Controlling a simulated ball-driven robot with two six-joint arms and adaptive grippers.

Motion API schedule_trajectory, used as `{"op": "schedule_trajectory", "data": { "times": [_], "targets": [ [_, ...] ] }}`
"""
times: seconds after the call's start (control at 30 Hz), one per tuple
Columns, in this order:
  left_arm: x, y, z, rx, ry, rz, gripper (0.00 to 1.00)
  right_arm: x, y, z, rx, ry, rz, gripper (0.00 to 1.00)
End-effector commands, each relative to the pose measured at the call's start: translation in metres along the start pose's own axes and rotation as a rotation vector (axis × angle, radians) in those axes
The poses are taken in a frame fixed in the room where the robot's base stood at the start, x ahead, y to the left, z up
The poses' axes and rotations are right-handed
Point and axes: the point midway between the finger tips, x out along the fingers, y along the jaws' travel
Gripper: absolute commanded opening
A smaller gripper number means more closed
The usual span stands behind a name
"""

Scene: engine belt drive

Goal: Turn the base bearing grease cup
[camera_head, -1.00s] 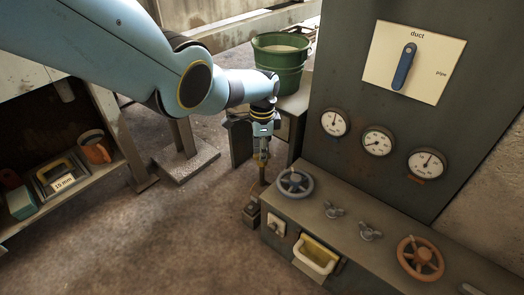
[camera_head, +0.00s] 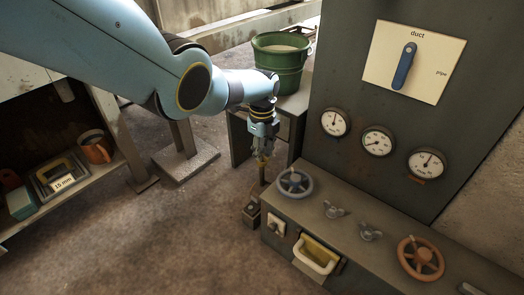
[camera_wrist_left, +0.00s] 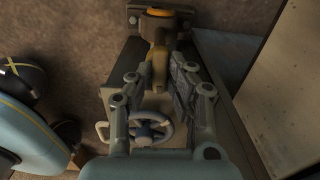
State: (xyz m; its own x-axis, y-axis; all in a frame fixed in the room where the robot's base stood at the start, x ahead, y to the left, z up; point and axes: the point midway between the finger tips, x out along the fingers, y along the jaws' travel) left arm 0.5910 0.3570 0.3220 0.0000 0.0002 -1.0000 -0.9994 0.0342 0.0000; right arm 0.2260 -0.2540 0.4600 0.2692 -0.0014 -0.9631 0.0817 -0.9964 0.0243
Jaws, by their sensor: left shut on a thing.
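My left gripper (camera_head: 262,146) points down beside the dark console and is shut on a small brass-coloured piece (camera_head: 262,160), which looks like the grease cup. In the left wrist view the brass piece (camera_wrist_left: 160,66) sits between the fingers, partly covered by them. Below it a thin upright post runs down to a dark base block (camera_head: 252,214) on the floor. The block's end shows an orange-brown round part (camera_wrist_left: 158,13) in the left wrist view. My right gripper is not in view.
A green bucket (camera_head: 280,66) stands behind. The floor to the left is open.

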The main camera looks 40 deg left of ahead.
Motion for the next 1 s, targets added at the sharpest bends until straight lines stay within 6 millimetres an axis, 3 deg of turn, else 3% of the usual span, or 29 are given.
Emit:
{"op": "schedule_trajectory", "data": {
  "times": [0.67, 0.7, 0.83, 1.0],
  "targets": [
    [0.0, -0.0003, -0.0001, 0.061, 0.0, -0.001, 0.0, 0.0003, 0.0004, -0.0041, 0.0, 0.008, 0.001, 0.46],
    [0.0, -0.0003, -0.0001, 0.061, 0.0, -0.001, 0.2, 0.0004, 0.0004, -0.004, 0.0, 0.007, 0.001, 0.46],
    [0.0, -0.0002, -0.0001, 0.06, 0.0, -0.001, 0.37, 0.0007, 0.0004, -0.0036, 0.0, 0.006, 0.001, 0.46],
    [0.0, -0.0002, -0.0002, 0.06, 0.0, 0.0, 0.38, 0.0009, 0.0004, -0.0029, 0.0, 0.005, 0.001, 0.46]
  ]
}}
